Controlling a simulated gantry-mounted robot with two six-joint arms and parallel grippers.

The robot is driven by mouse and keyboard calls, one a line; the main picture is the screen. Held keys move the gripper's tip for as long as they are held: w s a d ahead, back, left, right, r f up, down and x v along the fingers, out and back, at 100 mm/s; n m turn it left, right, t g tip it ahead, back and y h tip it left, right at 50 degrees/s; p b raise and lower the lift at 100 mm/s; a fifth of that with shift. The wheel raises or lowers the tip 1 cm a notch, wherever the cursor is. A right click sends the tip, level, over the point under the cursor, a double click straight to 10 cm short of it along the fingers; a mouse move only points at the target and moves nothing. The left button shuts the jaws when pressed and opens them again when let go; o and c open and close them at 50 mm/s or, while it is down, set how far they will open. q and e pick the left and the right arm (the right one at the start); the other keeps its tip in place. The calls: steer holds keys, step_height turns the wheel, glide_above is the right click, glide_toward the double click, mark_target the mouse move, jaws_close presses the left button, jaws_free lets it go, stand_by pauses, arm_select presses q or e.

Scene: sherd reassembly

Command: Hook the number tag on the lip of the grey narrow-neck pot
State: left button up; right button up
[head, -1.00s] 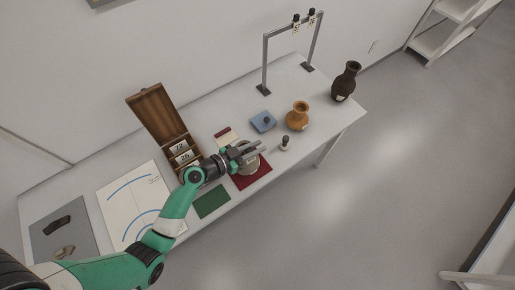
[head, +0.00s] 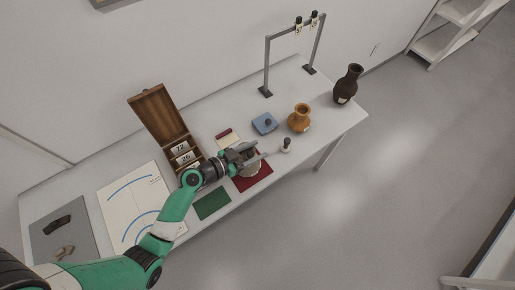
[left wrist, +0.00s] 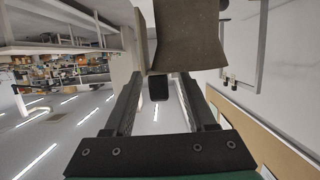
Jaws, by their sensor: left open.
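The grey pot (head: 253,172) stands on the dark red mat in the head view, partly hidden by my left gripper (head: 258,154), which is at its top. In the left wrist view its grey-brown neck and lip (left wrist: 195,42) fill the top of the upside-down picture. My left gripper's fingers (left wrist: 160,100) are spread there. A small black block (left wrist: 158,88) sits between them, beside the lip and apart from the fingers. It resembles the black tops of the rack tags; any label and its contact with the lip are hidden. My right gripper is not in view.
Two black-topped tags (head: 298,24) hang on a grey rack (head: 266,68). An orange pot (head: 299,119), a dark brown vase (head: 347,86), a blue pad (head: 264,123) and a small black-topped object (head: 286,145) stand nearby. An open wooden box (head: 158,117) stands behind my arm.

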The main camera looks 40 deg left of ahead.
arm_select(q)
steer(key=v, duration=0.8)
steer(key=shift+s+r+p, duration=0.1)
steer(key=shift+p, duration=0.25)
steer(key=p+v, duration=0.2)
steer(key=p, duration=0.1)
steer(key=shift+s, duration=0.25)
